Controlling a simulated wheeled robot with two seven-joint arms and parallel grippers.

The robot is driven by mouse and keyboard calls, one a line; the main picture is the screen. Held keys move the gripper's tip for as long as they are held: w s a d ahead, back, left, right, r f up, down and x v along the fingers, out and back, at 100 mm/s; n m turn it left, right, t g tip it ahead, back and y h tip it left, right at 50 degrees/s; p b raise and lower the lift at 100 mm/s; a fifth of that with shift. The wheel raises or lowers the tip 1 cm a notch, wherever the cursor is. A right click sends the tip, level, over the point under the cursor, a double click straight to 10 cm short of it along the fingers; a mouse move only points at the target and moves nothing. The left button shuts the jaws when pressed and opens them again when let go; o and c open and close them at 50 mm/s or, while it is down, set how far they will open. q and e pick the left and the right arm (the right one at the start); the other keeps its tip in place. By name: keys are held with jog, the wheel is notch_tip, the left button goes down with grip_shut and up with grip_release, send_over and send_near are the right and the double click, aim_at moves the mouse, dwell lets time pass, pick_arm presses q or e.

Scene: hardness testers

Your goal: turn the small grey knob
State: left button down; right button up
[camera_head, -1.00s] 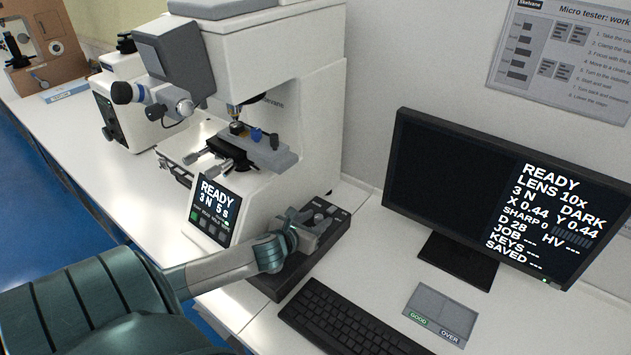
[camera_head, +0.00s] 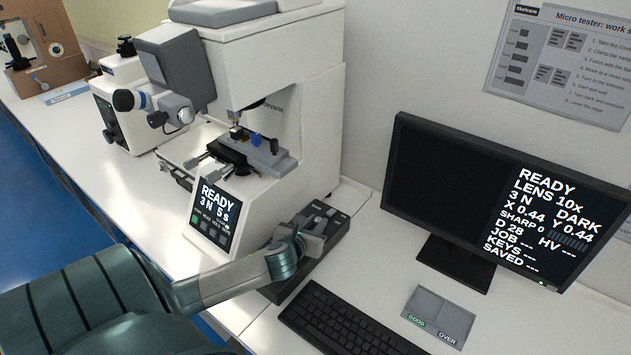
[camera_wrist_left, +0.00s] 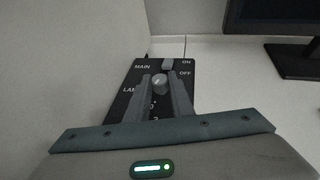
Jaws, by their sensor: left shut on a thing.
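The small grey knob (camera_wrist_left: 160,84) sits on a black control box (camera_wrist_left: 128,106), beside printed labels including "LAMP", partly hidden. In the left wrist view my left gripper (camera_wrist_left: 163,90) has its two fingers on either side of the knob, shut on it. In the head view the gripper (camera_head: 299,236) is over the black box (camera_head: 330,232), to the right of the tester, and it hides the knob there. My right gripper is not in view.
The white hardness tester (camera_head: 315,130) stands left of the box, its small screen (camera_head: 213,215) reading READY. The monitor (camera_head: 450,180) shows READY and DARK. A black keyboard (camera_head: 345,320) and a grey GOOD/OVER tray (camera_head: 440,312) lie in front. A grey switch (camera_wrist_left: 168,64) is behind the knob.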

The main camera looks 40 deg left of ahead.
pick_arm(q)
jog(key=c, duration=1.6)
grip_release()
jog(key=shift+o, duration=0.2)
jog(key=shift+v, duration=0.85)
jog(key=b+v, duration=0.3)
jog(key=v, duration=1.2)
jog(key=shift+s, duration=0.35)
jog(key=shift+d+r, duration=0.1)
